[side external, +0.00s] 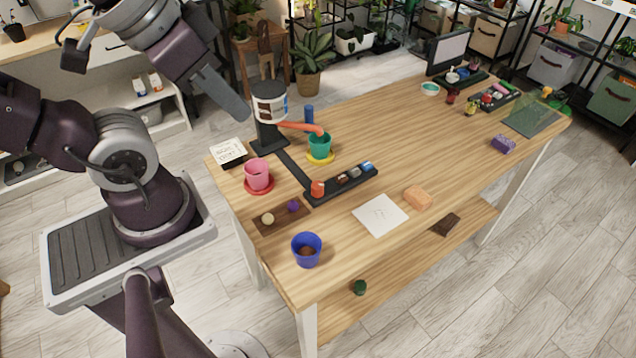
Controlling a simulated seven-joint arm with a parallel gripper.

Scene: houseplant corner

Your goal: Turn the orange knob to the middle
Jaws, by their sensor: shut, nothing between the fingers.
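The orange knob (318,188) stands at the left end of a black control strip (343,183) near the table's front edge. The strip also carries a dark brown, a pale and a blue piece to its right. Which way the knob is turned is too small to tell. My gripper (243,116) is shut and empty, seen from the side as a grey tapered end. It hangs in the air at the table's left end, up and left of the knob and well apart from it.
A black dispenser (270,106) with an orange spout stands between my gripper and the strip, over a teal pot (320,145). A pink pot (258,175), a blue pot (306,250) and a white sheet (380,215) surround the strip. The table's middle is clear.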

